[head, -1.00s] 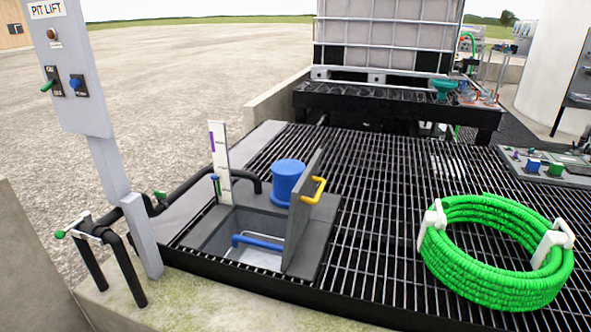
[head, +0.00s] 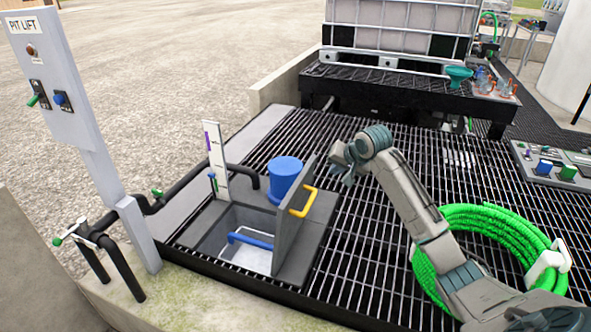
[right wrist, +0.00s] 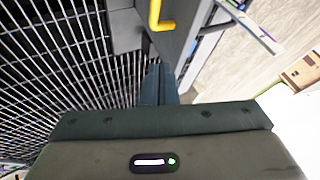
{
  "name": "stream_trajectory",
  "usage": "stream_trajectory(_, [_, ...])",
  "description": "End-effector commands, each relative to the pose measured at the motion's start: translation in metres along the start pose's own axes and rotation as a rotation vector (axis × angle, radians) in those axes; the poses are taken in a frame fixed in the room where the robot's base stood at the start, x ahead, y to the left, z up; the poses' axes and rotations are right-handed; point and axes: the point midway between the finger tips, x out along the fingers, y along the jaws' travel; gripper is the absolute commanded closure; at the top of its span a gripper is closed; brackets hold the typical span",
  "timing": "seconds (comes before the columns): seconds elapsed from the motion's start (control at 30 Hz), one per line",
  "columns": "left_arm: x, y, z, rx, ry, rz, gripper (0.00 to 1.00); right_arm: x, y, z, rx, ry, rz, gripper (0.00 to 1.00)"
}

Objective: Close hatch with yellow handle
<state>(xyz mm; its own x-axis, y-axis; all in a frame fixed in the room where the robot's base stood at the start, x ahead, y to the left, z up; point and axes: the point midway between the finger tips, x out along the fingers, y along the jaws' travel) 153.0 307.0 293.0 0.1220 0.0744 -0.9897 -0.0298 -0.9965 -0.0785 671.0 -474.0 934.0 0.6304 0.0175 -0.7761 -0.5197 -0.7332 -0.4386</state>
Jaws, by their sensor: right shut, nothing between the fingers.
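The grey hatch lid (head: 290,235) stands upright, open, at the right side of the square pit opening (head: 212,232). Its yellow handle (head: 302,203) is on the lid's right face. The handle also shows at the top of the right wrist view (right wrist: 155,16), beside the grey lid (right wrist: 180,30). My right gripper (head: 347,180) is to the right of the handle, above the grating and apart from the handle. In the right wrist view its fingers (right wrist: 158,84) are together and empty. My left gripper is not in view.
A blue cylinder (head: 285,178) stands behind the lid. A blue bar (head: 250,239) crosses the pit opening. A white gauge board (head: 216,165) and the pit lift panel (head: 50,75) are to the left. A green hose coil (head: 500,225) lies behind my right arm on the grating (head: 400,170).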

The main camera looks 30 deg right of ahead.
Motion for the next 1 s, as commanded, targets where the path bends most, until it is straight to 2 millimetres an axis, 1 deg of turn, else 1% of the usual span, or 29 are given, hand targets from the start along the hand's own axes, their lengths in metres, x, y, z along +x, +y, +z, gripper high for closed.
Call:
stream_trajectory(0.17, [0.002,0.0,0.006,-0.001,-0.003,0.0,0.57,0.024,-0.001,0.002,0.003,-0.005,0.0,1.0])
stream_trajectory(0.4, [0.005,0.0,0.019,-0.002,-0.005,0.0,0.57,0.076,-0.001,0.002,0.003,-0.006,0.0,1.0])
stream_trajectory(0.53, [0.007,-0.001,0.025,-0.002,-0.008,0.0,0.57,0.101,-0.001,0.002,0.001,-0.004,0.0,1.0])
stream_trajectory(0.6, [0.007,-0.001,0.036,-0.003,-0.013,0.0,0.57,0.102,-0.015,0.0,0.0,-0.003,-0.003,1.0])
stream_trajectory(0.7, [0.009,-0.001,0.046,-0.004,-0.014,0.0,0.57,0.107,-0.026,0.0,-0.001,-0.002,-0.002,1.0])
stream_trajectory(0.83, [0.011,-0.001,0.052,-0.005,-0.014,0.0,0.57,0.112,-0.034,-0.001,-0.002,-0.001,-0.001,1.0])
stream_trajectory(1.0, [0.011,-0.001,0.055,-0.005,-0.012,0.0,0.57,0.114,-0.037,-0.001,-0.003,-0.001,0.001,1.0])
